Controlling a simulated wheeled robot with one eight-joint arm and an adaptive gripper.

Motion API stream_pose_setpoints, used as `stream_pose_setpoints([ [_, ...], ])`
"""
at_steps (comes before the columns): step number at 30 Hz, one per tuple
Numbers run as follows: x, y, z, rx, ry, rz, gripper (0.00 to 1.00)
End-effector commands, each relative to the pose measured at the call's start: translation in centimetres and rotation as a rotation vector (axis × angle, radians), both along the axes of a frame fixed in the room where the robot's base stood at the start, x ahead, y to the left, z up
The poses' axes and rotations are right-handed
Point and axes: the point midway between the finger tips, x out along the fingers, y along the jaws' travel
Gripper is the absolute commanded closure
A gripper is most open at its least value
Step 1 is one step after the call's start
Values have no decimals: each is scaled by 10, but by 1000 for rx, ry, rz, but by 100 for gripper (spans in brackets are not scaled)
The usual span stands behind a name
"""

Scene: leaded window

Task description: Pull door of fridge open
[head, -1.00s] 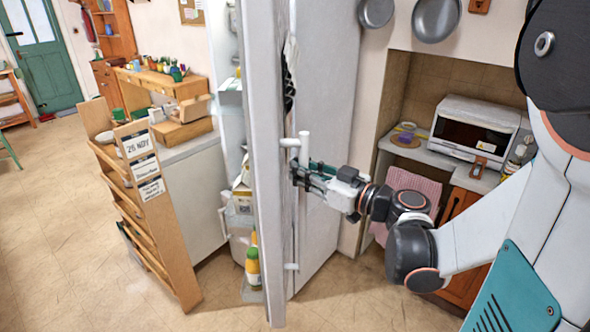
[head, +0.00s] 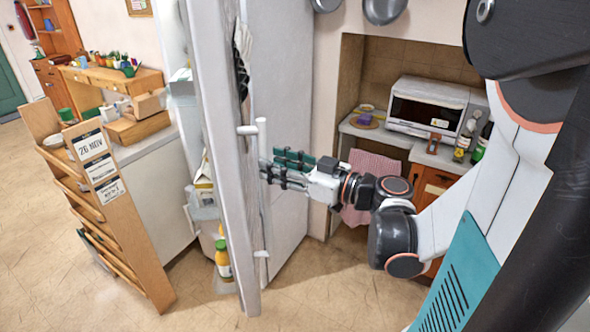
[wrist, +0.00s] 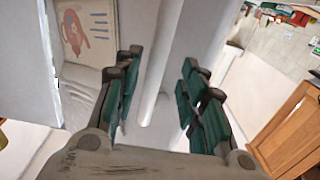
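The fridge door (head: 222,190) stands open, seen almost edge-on in the head view, with shelves and bottles showing to its left. Its handle (head: 262,215) is a white upright bar on short brackets on the door's right side. My gripper (head: 272,173) is at the handle's upper half, coming from the right. In the wrist view the handle (wrist: 165,70) runs between the two dark green-padded fingers of my gripper (wrist: 158,95). The fingers are spread, with a visible gap on both sides of the bar. Finger contact with the door face cannot be told.
A wooden rack (head: 110,200) with date cards stands left of the door beside a white counter. A yellow-green bottle (head: 222,260) is low in the fridge. A toaster oven (head: 428,108) sits in the alcove at right. Tiled floor is free in front and at left.

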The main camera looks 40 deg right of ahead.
Motion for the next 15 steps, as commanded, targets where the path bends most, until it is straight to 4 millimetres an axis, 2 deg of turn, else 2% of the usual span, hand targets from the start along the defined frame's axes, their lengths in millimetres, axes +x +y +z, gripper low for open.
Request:
stream_pose_setpoints([
  [9, -44, -22, -1, 0, 1, -4, 62],
  [15, -61, -30, -1, 0, 1, -1, 62],
])
